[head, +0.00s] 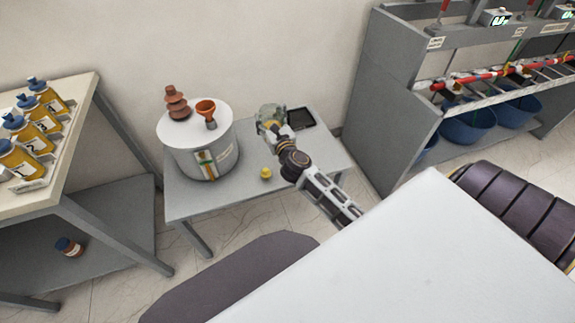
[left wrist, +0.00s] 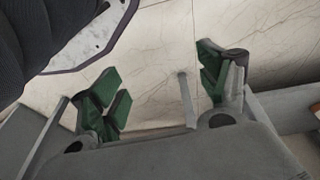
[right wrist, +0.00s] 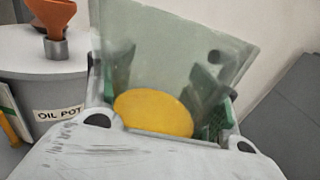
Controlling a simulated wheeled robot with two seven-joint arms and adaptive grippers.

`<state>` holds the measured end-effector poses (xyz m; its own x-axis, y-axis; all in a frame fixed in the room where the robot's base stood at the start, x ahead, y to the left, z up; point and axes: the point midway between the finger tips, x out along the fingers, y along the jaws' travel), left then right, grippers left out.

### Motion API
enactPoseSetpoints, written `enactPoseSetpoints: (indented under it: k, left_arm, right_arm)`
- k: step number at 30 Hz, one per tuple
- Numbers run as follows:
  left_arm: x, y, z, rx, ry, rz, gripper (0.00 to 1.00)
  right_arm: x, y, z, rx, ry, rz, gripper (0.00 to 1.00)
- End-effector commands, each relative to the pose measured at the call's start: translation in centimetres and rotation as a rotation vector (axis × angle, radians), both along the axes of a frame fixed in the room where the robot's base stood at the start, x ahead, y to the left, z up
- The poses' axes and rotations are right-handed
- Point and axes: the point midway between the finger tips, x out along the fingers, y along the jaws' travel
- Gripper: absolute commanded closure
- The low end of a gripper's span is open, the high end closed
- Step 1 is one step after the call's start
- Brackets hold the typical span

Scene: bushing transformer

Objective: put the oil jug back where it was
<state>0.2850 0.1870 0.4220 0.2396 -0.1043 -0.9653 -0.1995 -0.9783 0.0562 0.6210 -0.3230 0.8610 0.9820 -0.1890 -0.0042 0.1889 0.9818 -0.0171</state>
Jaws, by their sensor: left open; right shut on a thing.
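The oil jug (right wrist: 175,45) is a see-through greenish vessel with yellow oil showing low inside it. My right gripper (head: 274,127) is shut on the jug, which shows in the head view (head: 269,113) over the right part of the small grey table (head: 238,188). Whether the jug touches the table is unclear. A black tray (head: 301,118) lies just right of the jug at the table's back. My left gripper (left wrist: 158,88) is open and empty above the floor in the left wrist view; it is not seen in the head view.
The oil pot (head: 203,150) stands on the table's left side with an orange funnel (head: 206,108) and a brown ribbed bushing (head: 176,103) on top. A small yellow object (head: 266,173) lies near the front edge. A grey rack (head: 400,95) stands right, a bottle shelf (head: 75,120) left.

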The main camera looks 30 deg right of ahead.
Motion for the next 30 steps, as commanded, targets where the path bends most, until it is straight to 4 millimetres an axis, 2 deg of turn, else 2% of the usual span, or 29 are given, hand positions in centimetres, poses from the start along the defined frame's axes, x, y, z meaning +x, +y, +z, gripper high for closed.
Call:
enactPoseSetpoints:
  k: [14, 30]
  left_arm:
    - [2.0, -1.0, 1.4, -0.023, -0.028, -0.004, 0.24]
    - [3.4, -2.0, 3.7, -0.049, -0.056, -0.011, 0.24]
  right_arm:
    - [1.2, -2.1, -3.4, 0.0, -0.004, -0.037, 0.77]
    - [2.4, -4.5, -7.0, 0.003, -0.005, -0.08, 0.77]
